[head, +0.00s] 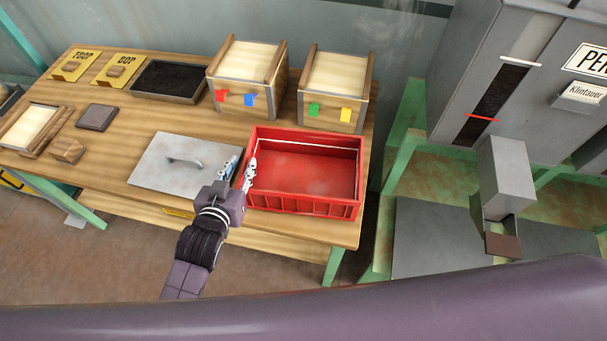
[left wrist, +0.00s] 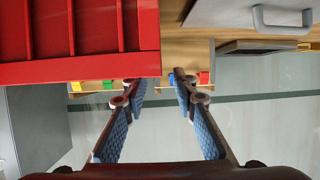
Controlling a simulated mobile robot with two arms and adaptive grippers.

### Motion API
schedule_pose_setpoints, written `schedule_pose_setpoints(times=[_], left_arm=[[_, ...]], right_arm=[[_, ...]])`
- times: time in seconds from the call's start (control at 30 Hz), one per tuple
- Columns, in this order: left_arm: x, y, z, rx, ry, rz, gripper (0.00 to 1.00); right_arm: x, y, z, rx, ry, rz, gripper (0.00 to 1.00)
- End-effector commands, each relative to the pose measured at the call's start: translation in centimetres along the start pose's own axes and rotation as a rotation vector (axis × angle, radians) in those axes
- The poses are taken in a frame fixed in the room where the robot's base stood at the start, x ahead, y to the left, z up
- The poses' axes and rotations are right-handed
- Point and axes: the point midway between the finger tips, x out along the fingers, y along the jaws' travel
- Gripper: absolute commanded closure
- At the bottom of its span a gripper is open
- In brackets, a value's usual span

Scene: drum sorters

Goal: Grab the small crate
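The small crate is a red, empty, ribbed box (head: 305,202) standing upright on the front right of the wooden table. It also shows at the upper left of the left wrist view (left wrist: 105,70). My left gripper (head: 239,168) is at the crate's left wall, with one finger to the left of the wall and the other overlapping the wall in the head view. In the left wrist view my gripper (left wrist: 157,100) has its two blue-padded fingers well apart with nothing between them. I cannot tell whether a finger touches the crate. My right gripper is not in view.
A grey metal plate with a handle (head: 150,177) lies left of the crate. Two wooden boxes with coloured tags (head: 247,98) (head: 331,108) stand behind it. A dark tray (head: 195,97) is at the back. A grey machine (head: 430,60) stands right of the table.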

Motion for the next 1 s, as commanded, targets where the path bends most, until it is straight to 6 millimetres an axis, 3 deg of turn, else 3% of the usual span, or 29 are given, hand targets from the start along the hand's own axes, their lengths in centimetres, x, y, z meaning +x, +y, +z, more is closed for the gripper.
schedule_pose_setpoints(times=[0.07, 0.17, 0.43, 0.73, 1.0], left_arm=[[0.6, 0.0, 0.0, 0.0, -0.001, 0.0, 0.74], [1.8, 0.1, 0.1, 0.0, 0.0, 0.0, 0.74], [4.8, 0.1, 0.4, 0.001, 0.001, 0.0, 0.74], [5.2, 0.1, 0.6, 0.0, 0.0, 0.0, 0.74], [5.1, 0.1, 0.6, 0.0, 0.0, 0.0, 1.0]], right_arm=[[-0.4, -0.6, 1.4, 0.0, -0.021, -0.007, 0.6], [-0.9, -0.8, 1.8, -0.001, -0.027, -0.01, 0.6], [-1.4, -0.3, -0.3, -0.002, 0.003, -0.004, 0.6], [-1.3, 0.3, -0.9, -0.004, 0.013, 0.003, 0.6], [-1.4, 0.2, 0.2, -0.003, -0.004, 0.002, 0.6]])
